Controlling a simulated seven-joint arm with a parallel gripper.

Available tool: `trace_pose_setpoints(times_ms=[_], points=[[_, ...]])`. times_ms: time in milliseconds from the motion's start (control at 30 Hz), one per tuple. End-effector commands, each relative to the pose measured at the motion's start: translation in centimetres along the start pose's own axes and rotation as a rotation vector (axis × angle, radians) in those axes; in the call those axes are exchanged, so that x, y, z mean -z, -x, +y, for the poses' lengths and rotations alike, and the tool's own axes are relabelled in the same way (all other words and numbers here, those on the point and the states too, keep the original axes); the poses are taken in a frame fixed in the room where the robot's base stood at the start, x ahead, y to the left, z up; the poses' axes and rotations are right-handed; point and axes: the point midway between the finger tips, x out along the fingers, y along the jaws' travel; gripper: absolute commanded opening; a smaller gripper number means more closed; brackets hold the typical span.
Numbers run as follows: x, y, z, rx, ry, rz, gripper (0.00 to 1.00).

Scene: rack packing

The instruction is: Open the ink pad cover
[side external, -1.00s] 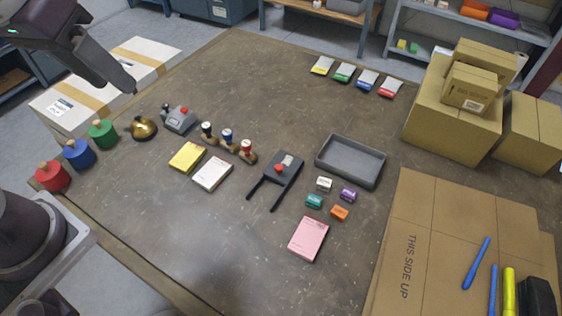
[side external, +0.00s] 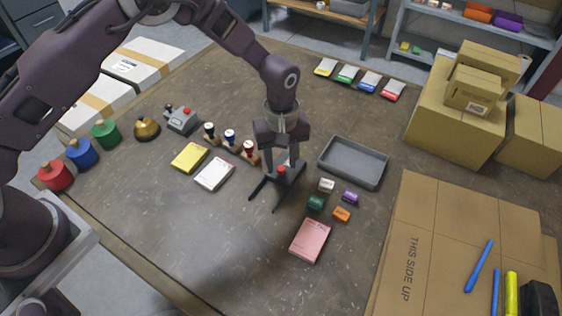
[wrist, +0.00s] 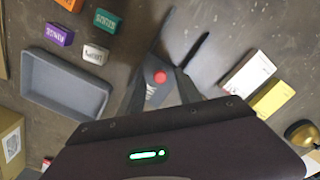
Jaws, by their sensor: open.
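Several small pads with grey tops and coloured fronts, such as the red one (side external: 392,91), stand in a row at the back. I cannot tell for sure which item is the ink pad.
A grey tray (side external: 353,162) lies right of my gripper, with small coloured blocks such as the orange one (side external: 341,214) in front. A pink pad (side external: 310,240) lies in front. The table's front left is clear.

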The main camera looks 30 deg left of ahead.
Motion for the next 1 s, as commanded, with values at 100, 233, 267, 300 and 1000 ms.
trace_pose_setpoints(times_ms=[100,233,267,300,1000], points=[[0.02,-0.91,-0.01,-0.001,0.001,0.0,0.41],[0.04,-1.02,-0.01,-0.001,0.001,0.0,0.41],[0.04,-1.01,0.0,-0.001,0.001,0.0,0.41],[0.04,-0.99,0.0,-0.001,0.001,0.0,0.41],[0.05,-0.92,0.02,-0.002,0.0,0.001,0.0]])
